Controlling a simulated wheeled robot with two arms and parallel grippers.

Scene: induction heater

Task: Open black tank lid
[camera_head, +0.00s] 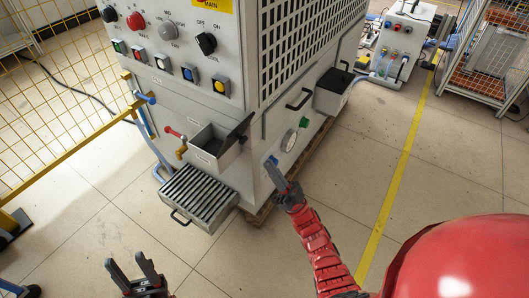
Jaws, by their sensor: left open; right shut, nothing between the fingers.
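A grey tank box (330,101) with a black lid (335,80) is fixed to the right side of the machine. This lid appears to lie flat over the box. A second grey box (207,148) on the machine's front corner stands open, with a dark lid (240,131) tilted up at its right. My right gripper (269,164) is shut and empty, in front of the machine's side, below and left of the tank with the flat lid. Whether it touches the panel I cannot tell. My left gripper (128,262) is open and empty near the bottom edge, over the floor.
A slatted grey tray (199,194) sticks out low from the machine's front. A black handle (299,98) and a round gauge (289,141) are on its side. A yellow fence (60,130) is at left.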

